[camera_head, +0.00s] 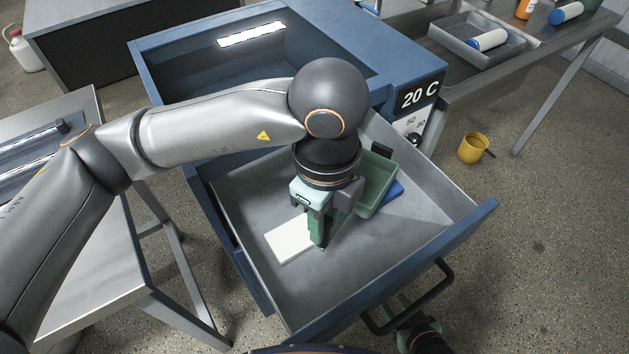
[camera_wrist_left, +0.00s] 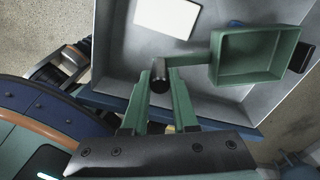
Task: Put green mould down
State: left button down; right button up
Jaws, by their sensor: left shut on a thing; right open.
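The green mould (camera_head: 378,178) is an open, square, tray-like box with a side handle. It is inside the open grey drawer (camera_head: 440,215), toward the back right. In the left wrist view the mould (camera_wrist_left: 258,55) shows with its handle reaching left to my fingertips. My left gripper (camera_head: 320,235) points down into the drawer and is shut on the mould's handle (camera_wrist_left: 190,60). Whether the mould rests on the drawer floor or hangs just above it, I cannot tell. My right gripper (camera_head: 400,308) is open near the drawer's dark front handle (camera_head: 425,305).
A white sheet (camera_head: 288,240) lies on the drawer floor left of the gripper. A blue object (camera_head: 394,192) shows beside the mould. The drawer walls surround the gripper. A blue cabinet marked 20 C (camera_head: 420,93) stands behind. The drawer's front floor is clear.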

pick_arm(q)
jog(key=w+a+f, duration=0.2)
jog(key=w, duration=0.1)
jog(key=w+a+f, duration=0.1)
jog(key=w+a, duration=0.1)
jog(key=w, duration=0.1)
jog(key=w+a+f, duration=0.2)
jog(key=w, duration=0.1)
jog(key=shift+a+f+p, duration=0.1)
jog(key=shift+f+p, duration=0.25)
jog(key=shift+w+a+f, duration=0.55)
jog(key=shift+w+f, duration=0.15)
jog(key=shift+w, duration=0.05)
jog(key=shift+w+a+f, duration=0.15)
jog(key=shift+w+f, duration=0.15)
jog(key=shift+f, duration=0.1)
jog(key=c, duration=0.7)
grip_release()
